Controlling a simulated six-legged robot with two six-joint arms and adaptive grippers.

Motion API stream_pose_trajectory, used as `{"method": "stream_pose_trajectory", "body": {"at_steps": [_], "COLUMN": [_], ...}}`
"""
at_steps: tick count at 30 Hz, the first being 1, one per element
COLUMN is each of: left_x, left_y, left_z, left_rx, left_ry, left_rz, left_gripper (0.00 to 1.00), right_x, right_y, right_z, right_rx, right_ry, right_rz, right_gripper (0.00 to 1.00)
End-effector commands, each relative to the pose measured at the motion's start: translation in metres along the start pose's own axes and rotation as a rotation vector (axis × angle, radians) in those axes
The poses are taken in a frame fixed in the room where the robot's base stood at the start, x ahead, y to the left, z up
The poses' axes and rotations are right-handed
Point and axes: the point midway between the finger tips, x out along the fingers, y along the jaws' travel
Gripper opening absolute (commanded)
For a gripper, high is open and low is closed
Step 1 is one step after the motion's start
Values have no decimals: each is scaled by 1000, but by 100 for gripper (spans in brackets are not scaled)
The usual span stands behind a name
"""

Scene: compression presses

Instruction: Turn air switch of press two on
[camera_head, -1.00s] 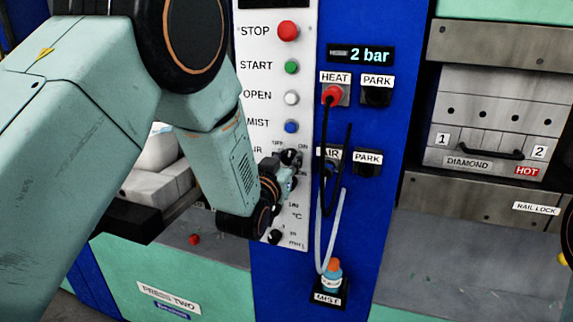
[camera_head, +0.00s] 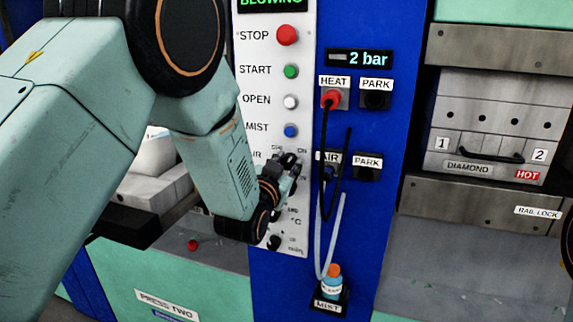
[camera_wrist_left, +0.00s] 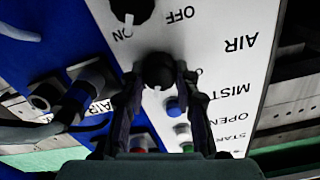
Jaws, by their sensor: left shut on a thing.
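The air switch (camera_wrist_left: 158,72) is a black round knob with a white mark, on the white control panel (camera_head: 245,105) of press two. My left gripper (camera_wrist_left: 160,82) has a finger on each side of this knob and is shut on it. In the head view my left gripper (camera_head: 288,166) reaches the panel beside the AIR label and hides most of the knob. The green display (camera_head: 272,3) at the panel top reads BLOWING, partly cut off. My right gripper is not in view.
Another black knob (camera_wrist_left: 130,8) with OFF and ON marks sits close to my fingers. STOP (camera_head: 287,35), START, OPEN and MIST buttons are above. Cables hang from the HEAT plug (camera_head: 331,98), right of the panel. A mist bottle (camera_head: 332,280) stands below.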

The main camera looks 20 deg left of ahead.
Motion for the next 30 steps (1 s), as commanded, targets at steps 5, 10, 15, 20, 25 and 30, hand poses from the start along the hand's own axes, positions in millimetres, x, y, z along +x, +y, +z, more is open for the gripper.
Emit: {"method": "stream_pose_trajectory", "body": {"at_steps": [5,10,15,20,25,30], "left_x": [-2,-1,-1,-5,-26,-56], "left_y": [2,1,1,0,0,1], "left_z": [7,4,3,2,2,2], "left_rx": [0,0,-1,-1,-1,2], "left_ry": [-18,-12,-8,-7,-9,-9], "left_rz": [5,3,2,1,2,3], "left_gripper": [43,54,54,54,54,54], "right_x": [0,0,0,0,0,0], "right_y": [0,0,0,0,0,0], "right_z": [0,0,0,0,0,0], "right_rx": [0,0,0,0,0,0], "right_ry": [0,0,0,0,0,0], "right_rz": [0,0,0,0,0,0], "right_gripper": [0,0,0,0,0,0]}}
